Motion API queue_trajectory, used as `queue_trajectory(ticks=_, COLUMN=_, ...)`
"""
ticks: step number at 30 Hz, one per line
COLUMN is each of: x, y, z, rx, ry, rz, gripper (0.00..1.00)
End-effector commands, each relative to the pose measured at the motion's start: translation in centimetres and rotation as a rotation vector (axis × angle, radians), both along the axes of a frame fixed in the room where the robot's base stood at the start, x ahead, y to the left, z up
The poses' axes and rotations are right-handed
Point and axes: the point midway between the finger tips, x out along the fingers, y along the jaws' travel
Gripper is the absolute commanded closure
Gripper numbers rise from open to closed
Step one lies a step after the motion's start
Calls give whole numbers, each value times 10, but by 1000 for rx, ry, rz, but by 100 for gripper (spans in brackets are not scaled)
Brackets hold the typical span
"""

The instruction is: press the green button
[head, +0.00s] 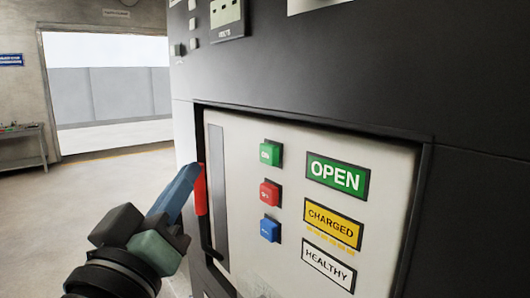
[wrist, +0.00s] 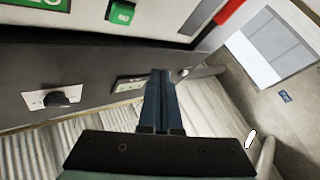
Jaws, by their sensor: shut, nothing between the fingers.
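The green button (head: 270,153) is the top one of a column of square buttons on a light panel, left of the green OPEN label. It also shows at the top of the wrist view (wrist: 121,14). My gripper (head: 190,172) has blue fingers, closed together with nothing between them. In the head view it is left of the button, and its tip overlaps a red handle; I cannot tell whether they touch. In the wrist view the closed fingertips (wrist: 160,72) are below and right of the green button, apart from it.
A red button (head: 269,194) and a blue button (head: 269,229) sit below the green one. The red handle (head: 200,188) stands at the panel's left edge beside a grey slot (head: 218,190). A black knob (wrist: 58,97) shows in the wrist view. Open floor lies left of the cabinet.

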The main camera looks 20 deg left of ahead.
Motion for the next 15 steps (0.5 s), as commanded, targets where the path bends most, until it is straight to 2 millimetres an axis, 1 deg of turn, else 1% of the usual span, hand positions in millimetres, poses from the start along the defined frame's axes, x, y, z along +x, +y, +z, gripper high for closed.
queue_trajectory(ticks=5, x=11, y=-9, z=2, rx=-1, ry=1, rz=-2, gripper=100)
queue_trajectory(ticks=15, x=49, y=-39, z=3, rx=0, ry=3, rz=-4, gripper=100)
